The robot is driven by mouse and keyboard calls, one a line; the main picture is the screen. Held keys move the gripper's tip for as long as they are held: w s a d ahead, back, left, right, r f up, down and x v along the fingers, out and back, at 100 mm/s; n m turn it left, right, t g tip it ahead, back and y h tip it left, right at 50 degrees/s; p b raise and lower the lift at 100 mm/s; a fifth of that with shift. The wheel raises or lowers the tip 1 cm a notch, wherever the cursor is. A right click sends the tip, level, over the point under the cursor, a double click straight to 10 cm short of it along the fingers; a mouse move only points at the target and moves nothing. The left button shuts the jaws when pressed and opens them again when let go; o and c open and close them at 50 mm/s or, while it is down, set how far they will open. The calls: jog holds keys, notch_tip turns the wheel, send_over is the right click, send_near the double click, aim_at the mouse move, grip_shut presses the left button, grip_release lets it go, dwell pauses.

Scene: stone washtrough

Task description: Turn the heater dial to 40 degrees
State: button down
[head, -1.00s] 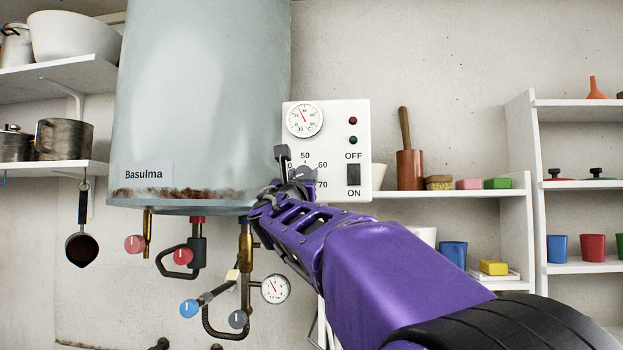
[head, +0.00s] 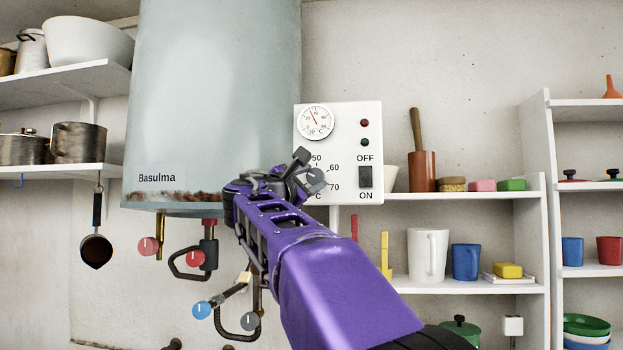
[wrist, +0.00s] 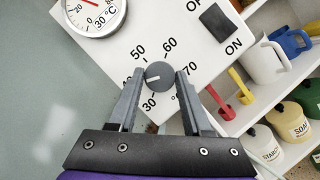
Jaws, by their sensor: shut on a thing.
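The heater dial (wrist: 160,72) is a round dark grey knob on the white control panel (head: 369,113). It also shows in the head view (head: 316,178), partly behind my gripper. Printed numbers ring it: 50, 60, 70 and 30 show in the wrist view, while the 40 is partly hidden by the left finger. The white mark on the knob points left and slightly down, roughly towards the 40. My gripper (wrist: 160,79) is shut on the dial, one finger on each side. In the head view my gripper (head: 308,170) is at the panel's lower left.
A thermometer gauge (head: 315,121) and an ON/OFF switch (head: 365,177) sit on the same panel. The large boiler tank (head: 215,95) is close on the left, with valves and pipes (head: 200,260) below. Shelves (head: 470,286) with mugs stand to the right.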

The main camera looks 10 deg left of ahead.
jog(key=shift+r+m, duration=0.1)
jog(key=shift+m, duration=0.4)
jog(key=shift+c, duration=1.7)
grip_release()
jog(key=shift+s+a+f, duration=0.1)
jog(key=shift+s+f, duration=0.1)
jog(key=shift+s, duration=0.05)
jog(key=b+v, duration=0.5)
jog(key=v, duration=1.1)
jog(key=shift+s+a, duration=0.15)
jog(key=shift+s, duration=0.25)
jog(key=shift+r, duration=0.1)
